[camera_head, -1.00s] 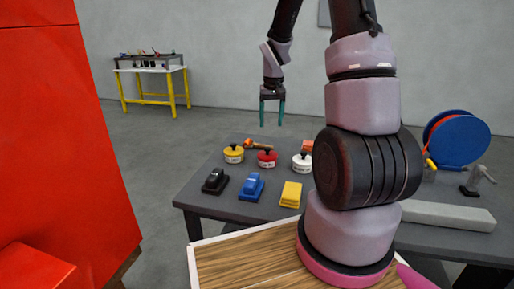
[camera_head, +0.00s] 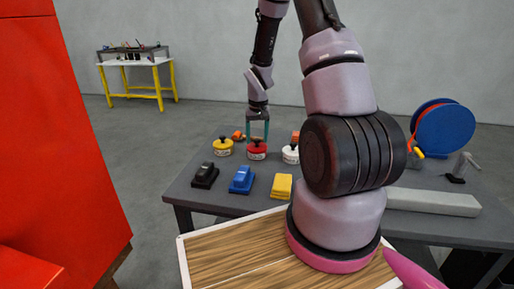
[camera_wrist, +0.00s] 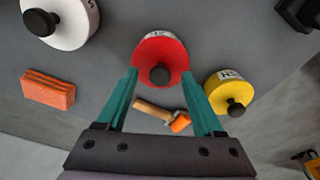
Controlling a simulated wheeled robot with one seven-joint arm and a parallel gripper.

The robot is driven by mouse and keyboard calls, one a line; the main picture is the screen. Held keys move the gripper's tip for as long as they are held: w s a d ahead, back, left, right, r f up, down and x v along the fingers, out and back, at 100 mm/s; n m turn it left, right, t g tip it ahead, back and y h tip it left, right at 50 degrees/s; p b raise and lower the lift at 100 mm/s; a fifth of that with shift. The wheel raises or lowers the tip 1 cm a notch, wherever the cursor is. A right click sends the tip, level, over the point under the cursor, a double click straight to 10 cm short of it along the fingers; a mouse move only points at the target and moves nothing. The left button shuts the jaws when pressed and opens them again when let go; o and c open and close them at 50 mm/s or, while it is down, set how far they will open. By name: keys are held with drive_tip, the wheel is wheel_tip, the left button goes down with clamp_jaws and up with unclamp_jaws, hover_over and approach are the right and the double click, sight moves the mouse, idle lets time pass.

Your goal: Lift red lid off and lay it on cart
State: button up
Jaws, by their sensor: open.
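The red lid (camera_head: 257,145) with a black knob caps a round container on the grey table cart (camera_head: 222,199), between a yellow-lidded one (camera_head: 223,146) and a white-lidded one (camera_head: 291,154). In the wrist view the red lid (camera_wrist: 160,57) lies just beyond the fingertips, its knob roughly centred between them. My gripper (camera_head: 257,136) is open and empty, pointing down at the red lid; it also shows in the wrist view (camera_wrist: 165,80). I cannot tell whether the fingers touch the lid. The container's body is mostly hidden beneath the lid.
The white lid (camera_wrist: 66,22) and yellow lid (camera_wrist: 229,90) flank the red one closely. An orange-headed tool (camera_wrist: 160,114) and an orange block (camera_wrist: 48,91) lie near. Black (camera_head: 205,175), blue (camera_head: 242,180) and yellow (camera_head: 281,187) items stand in front. A blue reel (camera_head: 446,129) is right.

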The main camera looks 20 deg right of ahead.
clamp_jaws()
